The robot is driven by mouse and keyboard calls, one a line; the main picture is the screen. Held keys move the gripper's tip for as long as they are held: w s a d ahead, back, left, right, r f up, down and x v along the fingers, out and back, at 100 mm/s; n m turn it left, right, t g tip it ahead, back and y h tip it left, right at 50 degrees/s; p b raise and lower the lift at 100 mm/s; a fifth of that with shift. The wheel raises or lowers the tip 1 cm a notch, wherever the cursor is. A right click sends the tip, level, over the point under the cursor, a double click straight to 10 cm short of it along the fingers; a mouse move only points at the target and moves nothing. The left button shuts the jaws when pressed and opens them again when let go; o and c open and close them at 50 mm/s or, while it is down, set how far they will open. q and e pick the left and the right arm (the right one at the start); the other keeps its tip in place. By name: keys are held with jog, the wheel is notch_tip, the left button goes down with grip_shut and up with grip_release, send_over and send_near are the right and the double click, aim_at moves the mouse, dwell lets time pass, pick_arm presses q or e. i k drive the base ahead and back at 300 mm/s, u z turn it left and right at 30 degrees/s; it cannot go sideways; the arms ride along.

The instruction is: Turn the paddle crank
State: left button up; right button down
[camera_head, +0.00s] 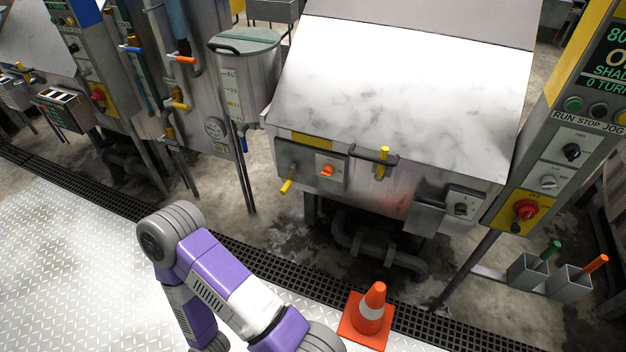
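A steel dye machine (400,110) with a broad sloped white lid stands at the centre. Its front carries a crank-like part with a yellow grip (287,186) at the lower left and an upright yellow handle (383,154) on a bracket near the middle. I cannot tell for certain which one is the paddle crank. Both look free, with nothing touching them. A purple and grey arm of mine is bent across the bottom, its far end cut off by the lower edge. Neither of my grippers shows.
An orange traffic cone (372,308) stands on the floor before the machine, beside the dark drain grating (262,249). A control post (560,150) with a red knob rises at right. A lidded measuring tank (246,75) stands at left. The plated floor (70,260) at left is clear.

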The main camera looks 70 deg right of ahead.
aim_at(292, 168)
jog(key=z, duration=0.85)
jog(key=i, duration=0.9)
jog(key=z, duration=1.2)
jog(key=i, duration=1.1)
jog(key=z, duration=0.15)
